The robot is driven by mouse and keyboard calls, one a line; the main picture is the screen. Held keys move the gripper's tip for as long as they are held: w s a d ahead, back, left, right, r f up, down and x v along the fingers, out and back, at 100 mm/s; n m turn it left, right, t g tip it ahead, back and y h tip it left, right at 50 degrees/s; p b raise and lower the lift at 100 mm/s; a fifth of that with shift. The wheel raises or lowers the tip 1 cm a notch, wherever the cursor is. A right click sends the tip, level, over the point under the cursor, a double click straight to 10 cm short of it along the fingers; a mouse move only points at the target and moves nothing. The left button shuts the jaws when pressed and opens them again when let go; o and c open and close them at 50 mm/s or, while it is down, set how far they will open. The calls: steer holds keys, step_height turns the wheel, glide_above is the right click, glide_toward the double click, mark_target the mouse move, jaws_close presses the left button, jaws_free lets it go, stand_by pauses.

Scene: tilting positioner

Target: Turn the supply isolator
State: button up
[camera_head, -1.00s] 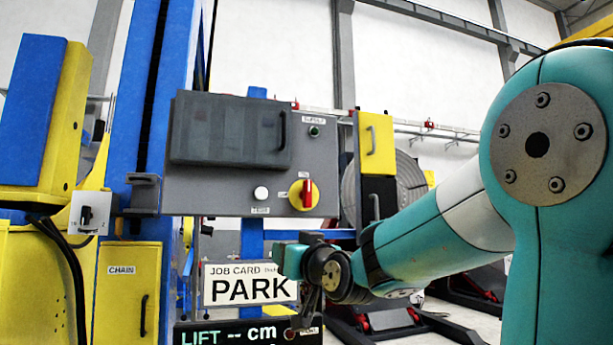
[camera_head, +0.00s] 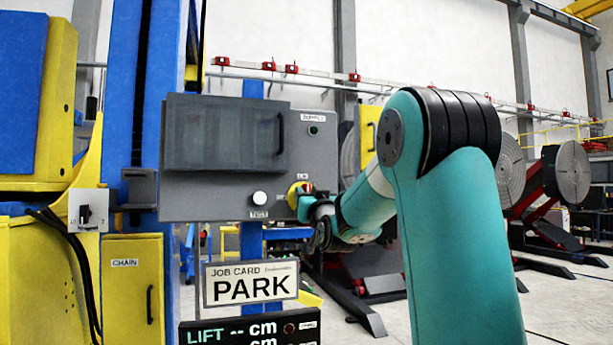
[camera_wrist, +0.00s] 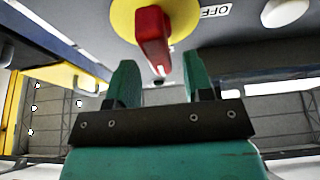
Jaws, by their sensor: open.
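The supply isolator is a red handle (camera_wrist: 153,40) on a yellow disc (camera_wrist: 183,17), mounted on the grey control box (camera_head: 190,194). In the wrist view the handle points down toward the gap between my gripper's fingers (camera_wrist: 157,82). The fingers are open, one on each side below the handle, and nothing is between them. An "OFF" label (camera_wrist: 215,11) is beside the disc.
A white button (camera_head: 259,198) is left of the isolator, and a green lamp (camera_head: 314,130) is above it. A dark lidded cover (camera_head: 222,134) with a handle projects from the box. The "PARK" job card (camera_head: 250,285) and a lift display (camera_head: 250,332) are below.

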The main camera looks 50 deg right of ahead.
steer(key=shift+p+x, duration=0.6)
steer(key=shift+x, duration=0.85)
steer(key=shift+c, duration=0.2)
steer(key=c, duration=0.8)
steer(key=shift+o, duration=0.2)
